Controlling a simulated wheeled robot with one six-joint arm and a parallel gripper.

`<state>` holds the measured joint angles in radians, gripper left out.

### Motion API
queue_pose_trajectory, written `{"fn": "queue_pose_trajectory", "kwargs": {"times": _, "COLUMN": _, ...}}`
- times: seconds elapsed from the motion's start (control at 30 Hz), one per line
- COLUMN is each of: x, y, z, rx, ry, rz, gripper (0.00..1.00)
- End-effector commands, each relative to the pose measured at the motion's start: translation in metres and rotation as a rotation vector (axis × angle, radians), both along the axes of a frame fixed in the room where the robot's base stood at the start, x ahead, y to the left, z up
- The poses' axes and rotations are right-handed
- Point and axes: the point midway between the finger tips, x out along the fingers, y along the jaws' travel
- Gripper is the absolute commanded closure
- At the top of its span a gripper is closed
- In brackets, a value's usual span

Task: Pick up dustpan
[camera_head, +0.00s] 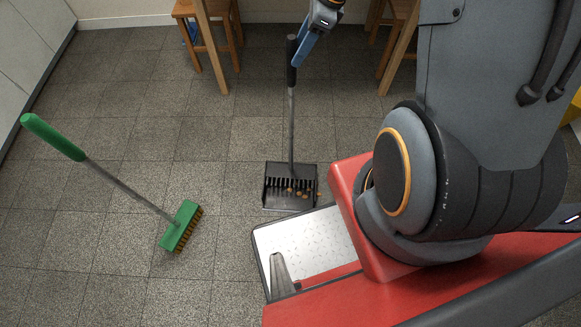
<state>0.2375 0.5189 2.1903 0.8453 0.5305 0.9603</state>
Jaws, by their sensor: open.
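The dustpan (290,170) has a black pan resting on the tiled floor and a long grey pole rising to a black grip at the top. Several small brownish bits lie in or on its pan. My gripper (300,52) is at the top of the pole, its blue finger beside the black grip. My gripper is open. I cannot tell whether the grip is between the fingers, as only one finger shows clearly.
A green brush (182,226) with a long handle and green grip stands tilted at the left. Wooden stools (209,35) stand at the back, on both sides of the dustpan's grip. Grey cabinets (28,50) line the left edge. The floor between brush and dustpan is clear.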

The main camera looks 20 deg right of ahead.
Motion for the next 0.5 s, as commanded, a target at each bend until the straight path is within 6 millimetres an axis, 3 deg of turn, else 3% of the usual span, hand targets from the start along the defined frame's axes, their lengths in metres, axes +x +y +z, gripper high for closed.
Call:
{"fn": "queue_pose_trajectory", "kwargs": {"times": 0.33, "x": 0.008, "y": 0.016, "z": -0.039, "rx": 0.001, "ry": 0.002, "rz": 0.001, "gripper": 0.54}}
{"fn": "queue_pose_trajectory", "kwargs": {"times": 0.5, "x": 0.010, "y": 0.019, "z": -0.047, "rx": 0.000, "ry": 0.000, "rz": 0.001, "gripper": 0.54}}
